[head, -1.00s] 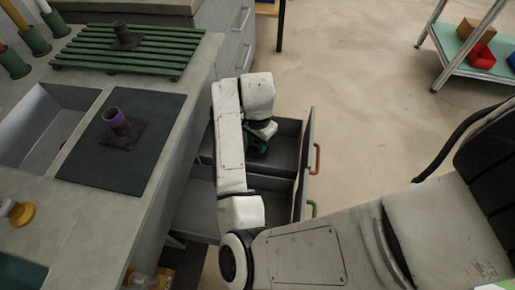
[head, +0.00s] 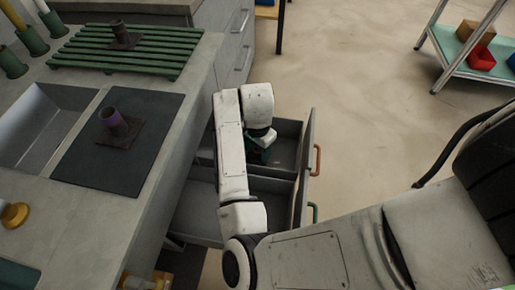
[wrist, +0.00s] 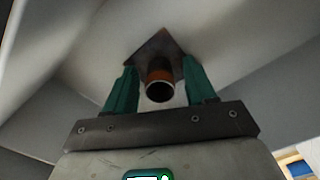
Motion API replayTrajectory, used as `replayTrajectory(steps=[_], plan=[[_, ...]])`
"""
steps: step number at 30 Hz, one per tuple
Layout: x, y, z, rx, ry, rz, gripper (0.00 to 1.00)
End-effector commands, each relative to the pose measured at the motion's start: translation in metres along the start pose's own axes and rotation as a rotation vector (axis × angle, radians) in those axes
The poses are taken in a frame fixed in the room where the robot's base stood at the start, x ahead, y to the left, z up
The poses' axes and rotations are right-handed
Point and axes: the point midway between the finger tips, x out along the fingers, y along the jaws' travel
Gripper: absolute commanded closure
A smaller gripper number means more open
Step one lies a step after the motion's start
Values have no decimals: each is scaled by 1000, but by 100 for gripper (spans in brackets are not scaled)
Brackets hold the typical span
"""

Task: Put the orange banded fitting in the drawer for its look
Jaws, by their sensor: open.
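The orange banded fitting (wrist: 159,84), a dark pipe stub with an orange band on a square plate (wrist: 160,50), shows in the wrist view inside a grey drawer. Its open end faces the camera. My gripper (wrist: 158,66) has its green fingers open, one on each side of the stub, with gaps visible. In the head view my gripper (head: 259,153) is down inside the drawer with the orange handle (head: 318,159); the fitting is hidden there. The neighbouring drawer with the green handle (head: 314,211) is also pulled out.
A purple banded fitting (head: 113,121) stands on a black mat (head: 105,172) on the counter. Another fitting (head: 121,36) is on a green slatted rack (head: 160,62). A sink basin (head: 45,130) lies left. A shelf trolley (head: 460,65) stands back right. The floor between is clear.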

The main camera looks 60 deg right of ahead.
Motion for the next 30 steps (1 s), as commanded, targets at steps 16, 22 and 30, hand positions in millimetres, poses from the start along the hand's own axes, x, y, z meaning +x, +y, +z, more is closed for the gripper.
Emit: replayTrajectory(steps=[16, 22, 30], plan=[[-76, 0, -1, 3, 1, -3, 45], [-108, 0, -1, 3, 0, -3, 45], [-123, 0, 0, 1, 1, -1, 45]])
